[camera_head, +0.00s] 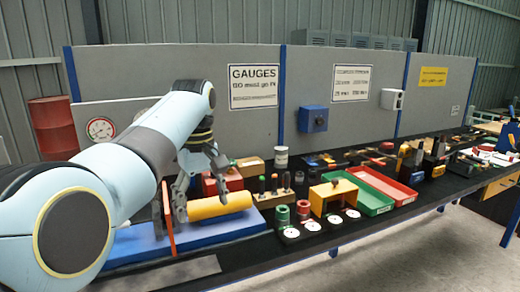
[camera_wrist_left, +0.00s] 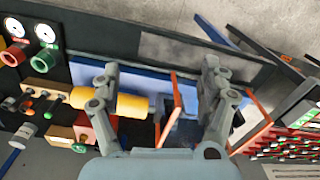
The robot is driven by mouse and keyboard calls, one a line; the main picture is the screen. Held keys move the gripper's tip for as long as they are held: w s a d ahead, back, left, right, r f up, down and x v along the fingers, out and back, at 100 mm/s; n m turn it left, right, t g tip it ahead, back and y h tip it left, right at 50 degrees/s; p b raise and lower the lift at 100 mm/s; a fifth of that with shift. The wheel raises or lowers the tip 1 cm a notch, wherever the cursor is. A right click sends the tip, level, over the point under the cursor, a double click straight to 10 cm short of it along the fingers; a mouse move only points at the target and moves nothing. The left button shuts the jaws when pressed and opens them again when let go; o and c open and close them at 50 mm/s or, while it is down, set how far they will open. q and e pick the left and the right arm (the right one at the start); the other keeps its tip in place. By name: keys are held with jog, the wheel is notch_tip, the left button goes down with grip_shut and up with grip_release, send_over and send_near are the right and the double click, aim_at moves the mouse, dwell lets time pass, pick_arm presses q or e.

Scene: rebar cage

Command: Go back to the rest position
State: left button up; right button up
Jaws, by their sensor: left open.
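My left gripper (camera_head: 200,200) is open, with its fingers pointing down near a yellow cylinder (camera_head: 228,203). The cylinder lies along a blue base (camera_head: 240,222) with an upright orange plate (camera_head: 168,220) at its left end. In the left wrist view my left gripper (camera_wrist_left: 162,78) has its fingers wide apart. One finger overlaps the yellow cylinder (camera_wrist_left: 132,106), and the orange plate (camera_wrist_left: 178,95) shows between the fingers. Nothing is clearly held. I cannot tell whether a finger touches the cylinder. My right gripper is in neither view.
A black table carries a wooden block with several pegs (camera_head: 270,190), a yellow bridge block (camera_head: 333,194), a green tray (camera_head: 366,199) and a red tray (camera_head: 386,184). A grey panel wall (camera_head: 250,110) stands behind. A white can (camera_head: 281,155) stands near it. The floor at right is clear.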

pick_arm(q)
jog(key=s+a+f+g+b, duration=0.2)
jog(key=s+a+f+b, duration=0.1)
jog(key=s+f, duration=0.8)
jog(key=s+a+f+g+b, duration=0.1)
jog(key=s+a+f+b, duration=0.35)
jog(key=f, duration=1.15)
jog(key=s+f+g+b, duration=0.2)
jog(key=s+f, duration=0.9)
jog(key=f, duration=0.2)
jog(key=s+a+f+m+t+b, duration=0.1)
jog(key=s+a+f+m+b, duration=0.2)
jog(key=s+f, duration=0.75)
jog(key=s+a+f+t+y+b, duration=0.1)
jog(key=s+a+f+b, duration=0.25)
jog(key=s+f, duration=0.75)
jog(key=s+a+f+m+b, duration=0.25)
jog(key=s+a+f, duration=0.35)
jog(key=s, duration=0.9)
jog(key=w+d+m+t, duration=0.1)
jog(key=w+m+t, duration=0.1)
jog(key=w+t, duration=0.2)
jog(key=shift+w+d+f, duration=0.2)
jog(key=shift+w+f, duration=0.2)
jog(key=shift+w, duration=0.75)
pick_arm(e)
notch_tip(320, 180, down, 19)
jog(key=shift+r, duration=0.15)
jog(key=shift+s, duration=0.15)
